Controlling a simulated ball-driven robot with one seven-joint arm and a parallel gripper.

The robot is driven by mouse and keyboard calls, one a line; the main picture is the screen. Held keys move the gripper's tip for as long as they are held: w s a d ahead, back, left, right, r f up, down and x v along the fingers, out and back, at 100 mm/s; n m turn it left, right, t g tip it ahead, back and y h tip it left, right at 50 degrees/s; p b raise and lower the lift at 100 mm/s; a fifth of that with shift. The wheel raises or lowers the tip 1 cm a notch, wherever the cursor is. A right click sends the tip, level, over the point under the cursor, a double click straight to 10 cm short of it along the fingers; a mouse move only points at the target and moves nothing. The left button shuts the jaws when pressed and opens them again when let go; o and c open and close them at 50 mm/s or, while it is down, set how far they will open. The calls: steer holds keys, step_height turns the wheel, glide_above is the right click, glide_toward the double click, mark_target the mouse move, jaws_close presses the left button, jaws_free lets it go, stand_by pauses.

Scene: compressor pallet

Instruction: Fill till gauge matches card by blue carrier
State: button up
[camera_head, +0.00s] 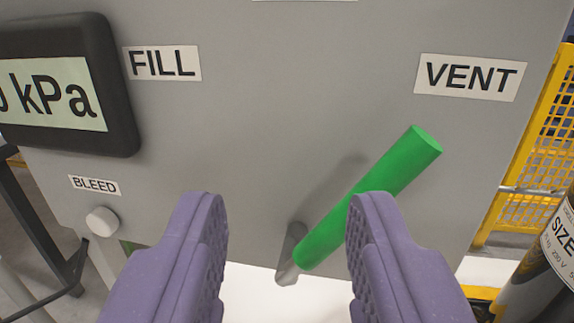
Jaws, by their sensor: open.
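A grey panel (270,120) fills most of the view. A digital gauge (60,90) at the upper left shows a partial "0 kPa"; the rest of its reading is cut off by the frame edge. A green lever handle (370,195) tilts up to the right, between a "FILL" label (162,63) and a "VENT" label (470,77), with its top nearer the VENT side. My gripper (287,215) has two purple fingers, open and apart. The lower part of the handle shows between them, and the right finger overlaps its edge. I cannot tell whether they touch. No card or blue carrier is visible.
A white knob (102,221) sits under a "BLEED" label (94,185) at the lower left. A yellow mesh fence (545,130) stands at the right. A dark cylinder with a "SIZE" label (562,235) is at the lower right.

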jaws_close()
steer(key=s+d+f+m+g+y+p, duration=0.2)
steer(key=d+f+m+g+y+p, duration=0.3)
steer(key=d+f, duration=0.75)
steer(key=s+d+r+m+t+y+p, duration=0.25)
steer(key=s+r+m+t, duration=0.2)
steer(key=r+m, duration=0.55)
steer(key=w+a+r+m+b, duration=0.1)
steer(key=w+a+m+b, duration=0.1)
steer(key=w+a+b, duration=0.4)
steer(key=shift+w+a+r+t+b, duration=0.4)
steer(key=shift+w+b, duration=1.2)
steer(key=shift+w, duration=0.7)
